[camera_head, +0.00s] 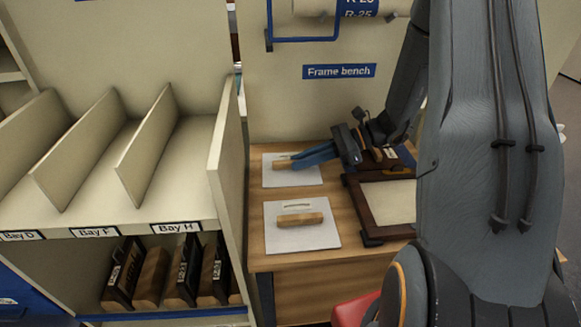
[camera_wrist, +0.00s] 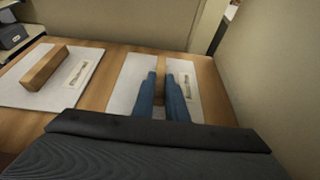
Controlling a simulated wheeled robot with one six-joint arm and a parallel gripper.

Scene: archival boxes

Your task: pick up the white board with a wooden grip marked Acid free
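Two white boards with wooden grips lie flat on the wooden bench. The far board (camera_head: 309,178) has a wooden grip (camera_head: 281,165), partly hidden by my gripper (camera_head: 297,161). The near board (camera_head: 290,240) has a wooden grip (camera_head: 300,219) and a pale label strip beside it. The label writing is too small to read in either view. In the wrist view, my gripper's blue fingers (camera_wrist: 162,76) are over the far board (camera_wrist: 133,75), with wood showing between them. I cannot tell whether they press on the grip. The near board (camera_wrist: 75,88) is at left there.
A dark wooden frame (camera_head: 365,218) lies at the right of the bench. A cream shelf unit with bays (camera_head: 98,223) and dark boxes (camera_head: 126,275) stands at left. A wall with a blue "Frame bench" sign (camera_head: 339,71) is behind the bench.

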